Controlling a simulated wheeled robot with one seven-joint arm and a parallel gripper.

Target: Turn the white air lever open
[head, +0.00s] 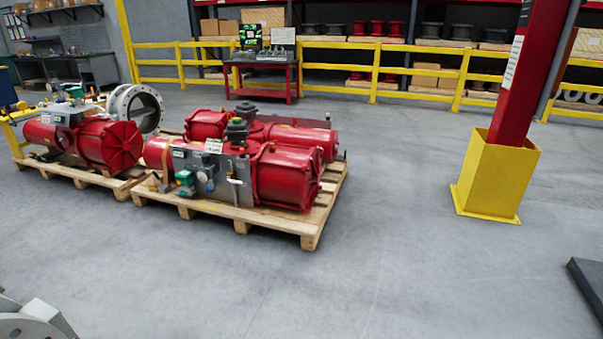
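Red valve actuators lie on a wooden pallet left of the middle of the head view. The nearest red actuator (283,178) has a grey panel on its front side. On that panel a small white lever (234,182) shows, too small at this distance for its exact position to be read. A green and grey fitting with a round gauge (186,180) sits to its left. My gripper is not in view.
The wooden pallet (312,228) juts out at floor level. Another loaded pallet (92,178) stands to its left. A yellow post guard (496,178) is at the right, and a yellow railing (415,68) runs behind. The grey floor (350,285) in front is clear.

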